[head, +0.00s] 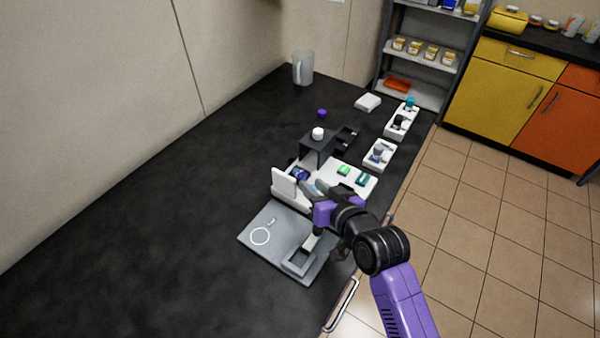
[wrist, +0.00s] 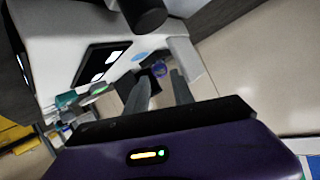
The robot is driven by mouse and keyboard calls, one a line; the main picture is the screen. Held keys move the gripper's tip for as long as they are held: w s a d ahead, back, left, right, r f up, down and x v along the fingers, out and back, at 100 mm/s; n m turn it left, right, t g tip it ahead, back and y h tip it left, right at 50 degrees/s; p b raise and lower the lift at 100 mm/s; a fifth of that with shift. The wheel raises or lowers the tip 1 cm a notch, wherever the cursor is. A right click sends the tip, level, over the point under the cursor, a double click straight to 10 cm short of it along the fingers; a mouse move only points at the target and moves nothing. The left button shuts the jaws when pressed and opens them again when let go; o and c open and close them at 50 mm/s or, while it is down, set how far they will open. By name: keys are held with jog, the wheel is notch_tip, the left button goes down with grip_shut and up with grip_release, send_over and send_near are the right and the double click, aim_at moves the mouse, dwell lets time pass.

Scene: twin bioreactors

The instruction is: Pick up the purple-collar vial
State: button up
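A small round purple-blue item (head: 299,174) sits in the white device (head: 283,184), just beyond my gripper (head: 314,187) in the head view. It looks like the purple-collar vial, but its lower part is hidden. In the wrist view a purple-blue round item (wrist: 160,68) shows beyond and between my fingertips (wrist: 161,82). The fingers are apart with nothing between them, and I see no contact. A separate small purple item (head: 322,112) stands on the black bench farther back; I cannot tell if it is a cap or a vial.
A grey plate (head: 259,258) with a white ring lies in front of the device. A black stand (head: 316,150) with a white-topped item is behind it. White trays (head: 380,155) with small vessels line the right edge. A jug (head: 302,67) stands far back. The bench's left is clear.

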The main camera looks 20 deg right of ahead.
aim_at(305, 178)
jog(key=shift+x, duration=1.6)
grip_shut()
jog(key=shift+r, duration=0.15)
